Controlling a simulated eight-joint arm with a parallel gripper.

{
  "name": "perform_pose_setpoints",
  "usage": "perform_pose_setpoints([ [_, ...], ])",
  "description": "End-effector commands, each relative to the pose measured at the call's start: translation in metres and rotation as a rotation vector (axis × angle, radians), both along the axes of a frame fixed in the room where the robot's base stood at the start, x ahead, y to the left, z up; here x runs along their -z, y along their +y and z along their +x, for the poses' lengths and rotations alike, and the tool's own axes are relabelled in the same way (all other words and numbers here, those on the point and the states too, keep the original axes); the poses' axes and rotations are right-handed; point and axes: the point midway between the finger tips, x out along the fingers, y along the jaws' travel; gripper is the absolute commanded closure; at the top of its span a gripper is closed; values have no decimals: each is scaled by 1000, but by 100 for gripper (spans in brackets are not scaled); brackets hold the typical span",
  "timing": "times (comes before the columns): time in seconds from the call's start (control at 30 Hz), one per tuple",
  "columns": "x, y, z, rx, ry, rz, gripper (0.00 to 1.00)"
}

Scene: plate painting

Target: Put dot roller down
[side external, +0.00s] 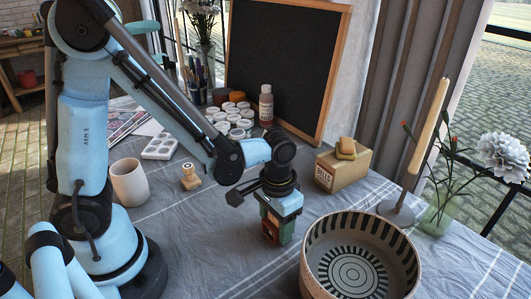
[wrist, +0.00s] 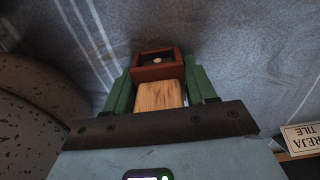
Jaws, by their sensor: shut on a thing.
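The dot roller (wrist: 158,95) has a pale wooden handle and a red-brown frame at its end. In the wrist view it sits between the two green fingers of my gripper (wrist: 160,90), which is shut on it. In the side external view my gripper (side external: 277,222) points down over the cloth, just left of the patterned bowl. The red-brown part of the roller (side external: 270,226) shows at the fingers there. The roller's lower end is close to the cloth; I cannot tell whether it touches.
A patterned bowl (side external: 312,256) stands right of my gripper. A small wooden stamp (side external: 190,177) and a cup (side external: 129,184) stand left. Cloth in front of the gripper is clear.

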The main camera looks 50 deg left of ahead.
Motion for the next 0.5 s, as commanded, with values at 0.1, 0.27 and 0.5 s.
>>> perform_pose_setpoints([
  [0.1, 1, 0, -1, -1, 0, 0, 37],
  [0.27, 1, 0, 0, -1, 0, 0, 19],
  [0.5, 0, 0, 0, -1, 0, 0, 19],
])
